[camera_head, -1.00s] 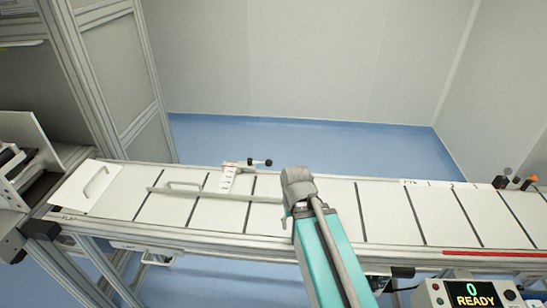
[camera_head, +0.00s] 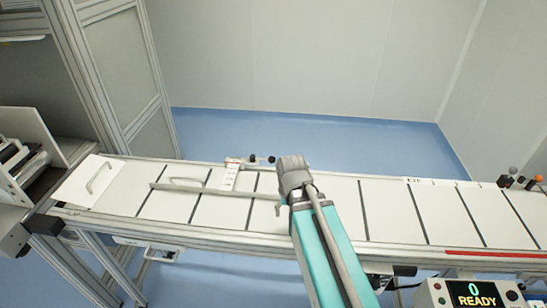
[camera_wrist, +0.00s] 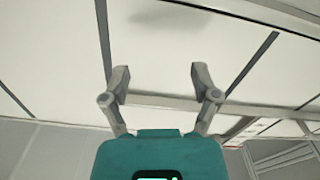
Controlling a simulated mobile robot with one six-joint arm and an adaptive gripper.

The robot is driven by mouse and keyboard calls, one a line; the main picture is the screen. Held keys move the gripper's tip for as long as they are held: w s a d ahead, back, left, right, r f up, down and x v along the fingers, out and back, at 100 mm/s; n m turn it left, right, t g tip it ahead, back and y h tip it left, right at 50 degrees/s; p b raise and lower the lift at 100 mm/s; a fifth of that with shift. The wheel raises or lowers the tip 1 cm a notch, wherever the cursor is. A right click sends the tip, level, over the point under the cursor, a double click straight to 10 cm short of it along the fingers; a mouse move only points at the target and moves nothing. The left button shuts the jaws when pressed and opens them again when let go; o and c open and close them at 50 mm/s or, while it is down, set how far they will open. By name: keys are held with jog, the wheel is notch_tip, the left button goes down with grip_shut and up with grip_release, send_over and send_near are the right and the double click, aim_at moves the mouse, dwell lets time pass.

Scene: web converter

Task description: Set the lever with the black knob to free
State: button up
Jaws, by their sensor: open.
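A small lever with a black knob (camera_head: 271,159) is at the far edge of the white deck in the head view, beside a white labelled plate (camera_head: 230,176). The lettering on that plate is too small to read. My gripper (camera_head: 293,164) is just right of the knob, seen from behind, with its fingertips hidden there. In the wrist view my gripper (camera_wrist: 160,78) has its two fingers wide apart with nothing between them. The knob cannot be made out in the wrist view.
A long pale bar (camera_head: 215,191) lies across the deck left of my gripper. More levers with knobs, one orange (camera_head: 540,179), stand at the far right. A display box (camera_head: 472,294) reads "0 READY". White panels with dark seams run along the deck.

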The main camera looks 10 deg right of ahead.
aim_at(272, 157)
jog(key=w+r+m+t+p, duration=0.1)
jog(key=w+r+m+p, duration=0.5)
jog(key=w, duration=0.6)
jog(key=w+r+m+t+p, duration=0.1)
jog(key=w+r+m+p, duration=0.5)
jog(key=w, duration=0.6)
jog(key=shift+w+d+r+m+y, duration=0.3)
jog(key=shift+w+d+r+m, duration=0.1)
jog(key=shift+m, duration=0.5)
jog(key=shift+f, duration=0.15)
jog(key=f+b, duration=0.4)
jog(key=w+f+b, duration=0.1)
jog(key=f+b, duration=0.4)
jog(key=w+f+b, duration=0.1)
jog(key=f+b, duration=0.3)
jog(key=shift+w+a+f+b, duration=0.15)
jog(key=shift+w+a+b, duration=0.05)
jog(key=shift+a+b, duration=0.2)
grip_shut()
